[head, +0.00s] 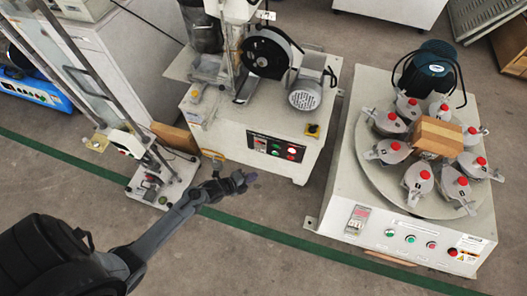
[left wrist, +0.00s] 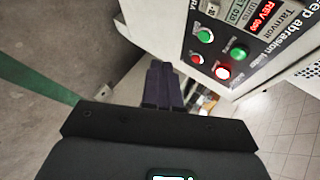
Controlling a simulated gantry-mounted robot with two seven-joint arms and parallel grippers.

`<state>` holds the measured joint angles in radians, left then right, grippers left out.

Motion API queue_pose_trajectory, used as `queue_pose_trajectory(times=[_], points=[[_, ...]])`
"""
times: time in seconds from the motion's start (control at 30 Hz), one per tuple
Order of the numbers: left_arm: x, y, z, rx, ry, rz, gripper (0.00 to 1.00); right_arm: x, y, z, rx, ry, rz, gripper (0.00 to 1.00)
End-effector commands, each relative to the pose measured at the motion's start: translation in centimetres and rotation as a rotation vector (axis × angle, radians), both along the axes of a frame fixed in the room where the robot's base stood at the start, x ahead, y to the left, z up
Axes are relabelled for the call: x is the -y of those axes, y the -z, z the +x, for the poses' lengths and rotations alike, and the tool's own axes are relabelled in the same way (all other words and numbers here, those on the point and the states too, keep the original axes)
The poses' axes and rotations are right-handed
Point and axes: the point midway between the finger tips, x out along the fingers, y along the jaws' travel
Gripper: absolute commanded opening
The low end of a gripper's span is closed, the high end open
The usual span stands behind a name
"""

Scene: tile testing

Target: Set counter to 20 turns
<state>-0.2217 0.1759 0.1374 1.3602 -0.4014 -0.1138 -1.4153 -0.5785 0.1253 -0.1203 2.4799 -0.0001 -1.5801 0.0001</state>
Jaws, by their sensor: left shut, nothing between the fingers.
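The counter is on a dark control panel (head: 275,147) on the front of the middle machine (head: 222,135). In the left wrist view the panel reads "Deep abrasion tester", with a red "REV 000" display (left wrist: 265,14) and a green display (left wrist: 237,12) below it, which seems to read "SET 010". My right gripper is not in view.
A machine with a round turntable (head: 370,180) and several red-knobbed clamps stands at the right. A tall frame stand (head: 155,185) is at the left. A green line (head: 290,240) crosses the open floor in front of the machines.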

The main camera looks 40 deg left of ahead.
Motion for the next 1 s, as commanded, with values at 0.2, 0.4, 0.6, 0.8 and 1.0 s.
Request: queue_pose_trajectory(times=[0.2,0.4,0.6,0.8,1.0], points=[[-0.1,0.1,0.3,0.001,0.0,0.0,0.0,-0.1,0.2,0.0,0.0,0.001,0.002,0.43],[-0.6,0.2,1.7,0.003,-0.002,0.001,0.0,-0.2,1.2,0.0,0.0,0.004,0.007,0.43],[-1.4,0.3,4.0,0.004,-0.002,0.0,0.0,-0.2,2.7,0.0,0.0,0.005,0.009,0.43],[-2.2,0.2,6.1,0.001,0.0,0.001,0.0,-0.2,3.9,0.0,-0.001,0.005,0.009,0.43],[-2.7,0.1,7.6,0.001,0.0,0.001,0.0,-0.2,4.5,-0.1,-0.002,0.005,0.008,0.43]])
